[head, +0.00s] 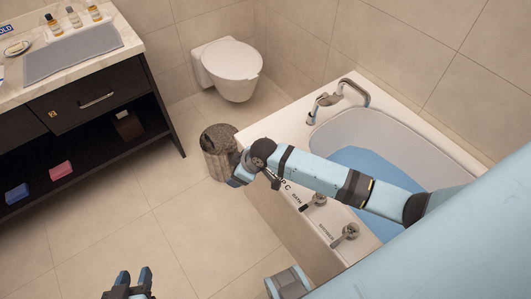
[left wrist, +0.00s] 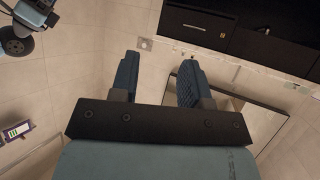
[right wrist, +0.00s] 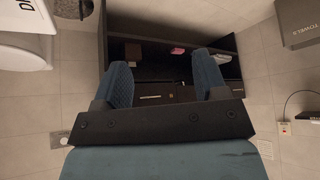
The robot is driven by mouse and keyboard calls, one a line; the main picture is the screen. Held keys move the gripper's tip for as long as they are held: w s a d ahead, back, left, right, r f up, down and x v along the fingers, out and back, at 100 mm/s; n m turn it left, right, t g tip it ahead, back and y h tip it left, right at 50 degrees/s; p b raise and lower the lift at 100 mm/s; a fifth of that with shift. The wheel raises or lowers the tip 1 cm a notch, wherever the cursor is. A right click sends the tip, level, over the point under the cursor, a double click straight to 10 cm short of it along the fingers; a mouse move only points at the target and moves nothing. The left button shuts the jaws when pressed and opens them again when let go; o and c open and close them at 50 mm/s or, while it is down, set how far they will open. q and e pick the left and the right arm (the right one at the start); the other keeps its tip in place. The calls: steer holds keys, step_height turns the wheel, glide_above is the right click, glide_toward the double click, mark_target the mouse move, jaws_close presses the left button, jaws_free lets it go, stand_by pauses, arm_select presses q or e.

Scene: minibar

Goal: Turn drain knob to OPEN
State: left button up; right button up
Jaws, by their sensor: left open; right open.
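The bathtub (head: 394,128) holds blue water. On its near rim are two metal knobs: one (head: 314,201) by a label that looks like BATH, and one (head: 345,236) by a label that looks like SHOWER. I cannot pick out the drain knob; my right arm covers part of the rim, with a partly hidden label beside it. My right gripper (head: 238,174) is beyond the tub's outer edge, above the floor; its fingers are open and empty in the right wrist view (right wrist: 162,78). My left gripper (head: 130,282) is open and empty, low over the floor, far from the knobs.
A wicker basket (head: 218,140) stands near my right gripper. The toilet (head: 230,67) is behind it. A dark vanity (head: 100,100) with a sink and bottles is at the left. The tub faucet (head: 340,95) is at the far end.

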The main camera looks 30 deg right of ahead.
arm_select(q)
step_height(320, 180, down, 8)
steer(key=d+t+h+b, duration=0.1)
steer(key=d+b, duration=0.1)
steer(key=b, duration=1.2)
arm_select(e)
steer(key=w+d+n+g+h, duration=0.2)
steer(key=w+d+g+h, duration=0.25)
steer(key=w+d, duration=1.2)
steer(key=f+b, duration=0.1)
steer(key=f, duration=0.2)
steer(key=s+d+f+b, duration=0.1)
steer(key=f, duration=0.3)
steer(key=f+b, duration=0.1)
steer(key=f, duration=0.3)
steer(key=shift+s+d+f, duration=0.15)
steer(key=shift+s+f, duration=0.05)
steer(key=shift+s, duration=0.1)
steer(key=shift+f+b, duration=0.3)
steer(key=shift+f, duration=0.45)
arm_select(q)
steer(key=w+d+r+t+h, duration=0.2)
steer(key=d+r+t+h, duration=0.1)
steer(key=r, duration=0.4)
steer(key=shift+w+r+t, duration=0.15)
steer(key=shift+r+t, duration=0.2)
steer(key=shift+t, duration=0.05)
steer(key=shift+d, duration=0.1)
